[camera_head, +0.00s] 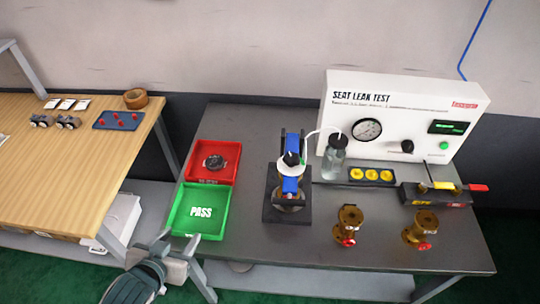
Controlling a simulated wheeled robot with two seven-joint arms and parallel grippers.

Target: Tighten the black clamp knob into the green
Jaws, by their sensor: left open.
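The black clamp knob (291,158) sits on top of a blue clamp frame (291,186), above a white disc. The clamp stands on a dark base block (272,211) in the middle of the grey table. A green band or mark for the knob is too small to make out. My left gripper (180,240) is open and empty at the table's front left corner, below the green tray and well apart from the knob. My right gripper is not in view.
A green PASS tray (181,227) and a red tray (234,179) holding a dark round part lie left of the clamp. Two brass valves (349,222) stand right of it. A bottle (333,163) with a tube and the white test panel (396,98) stand behind.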

